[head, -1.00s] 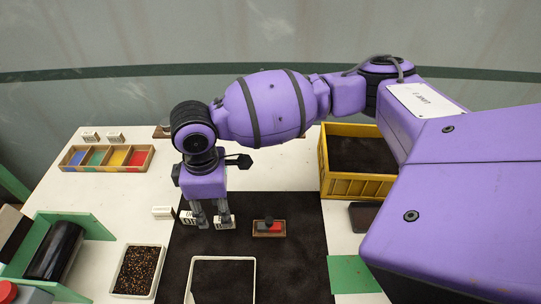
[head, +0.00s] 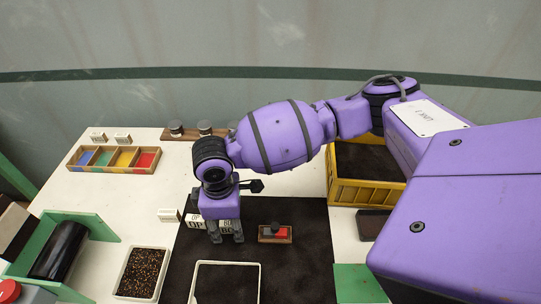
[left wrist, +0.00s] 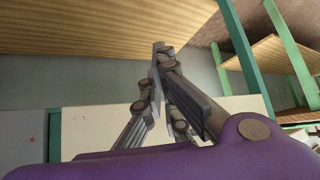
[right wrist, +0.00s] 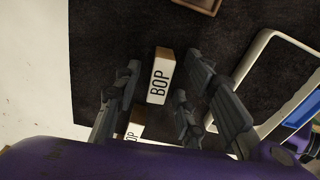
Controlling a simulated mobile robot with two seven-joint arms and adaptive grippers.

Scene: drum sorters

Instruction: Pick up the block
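A white block with wooden sides, lettered BOP (right wrist: 159,82), stands on the dark mat; in the head view it shows partly between my right fingers (head: 227,225). My right gripper (head: 227,239) is low over the mat, with a finger on either side of this block. In the right wrist view the fingers (right wrist: 164,62) are apart, with gaps to the block. A second lettered block (head: 195,223) stands just left of the gripper; its top shows in the right wrist view (right wrist: 133,131). My left gripper (left wrist: 161,48) has its tips together, away from the blocks.
A red-and-grey piece on a wooden base (head: 275,233) lies right of the gripper. A white-rimmed tray (head: 228,264) is in front, and a seed tray (head: 161,274) front left. A yellow crate (head: 365,193) stands at right, a four-colour tray (head: 113,159) at back left.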

